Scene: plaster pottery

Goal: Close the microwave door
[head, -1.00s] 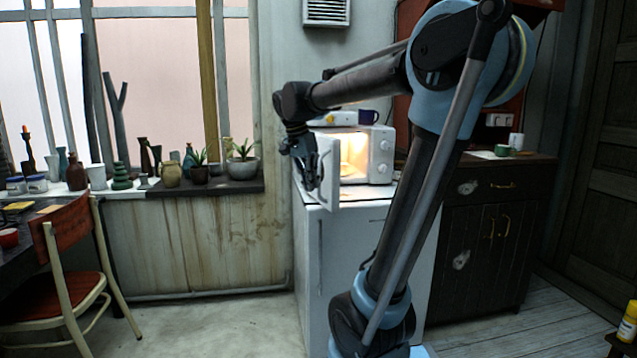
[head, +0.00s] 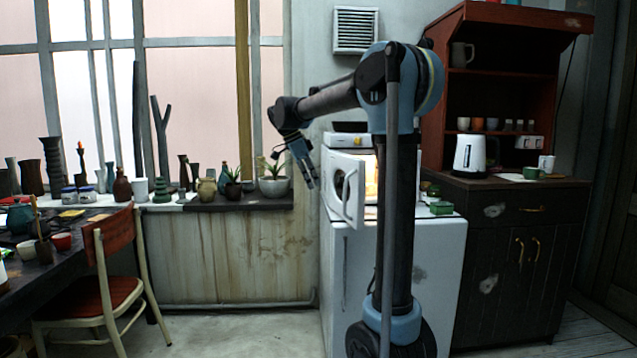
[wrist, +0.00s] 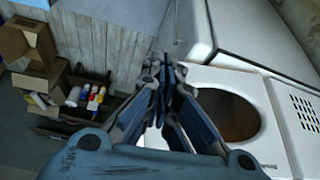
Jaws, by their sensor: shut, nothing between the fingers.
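The white microwave (head: 348,155) stands on a white cabinet, partly hidden behind my arm. Its door (head: 345,188), with a handle and an oval window, stands ajar, and warm light shows from inside at its right. My gripper (head: 313,184) is shut and empty, just left of the door, pointing down; I cannot tell whether it touches. In the wrist view my gripper (wrist: 162,75) has its fingers together, beside a white panel (wrist: 265,150) with a dark oval opening, which seems to be part of the microwave.
The white cabinet (head: 440,270) is under the microwave. Potted plants (head: 273,185) and vases line the sill at left. A dark cupboard (head: 520,240) with a kettle (head: 470,155) stands at right. A chair (head: 110,255) is at lower left. The floor between is clear.

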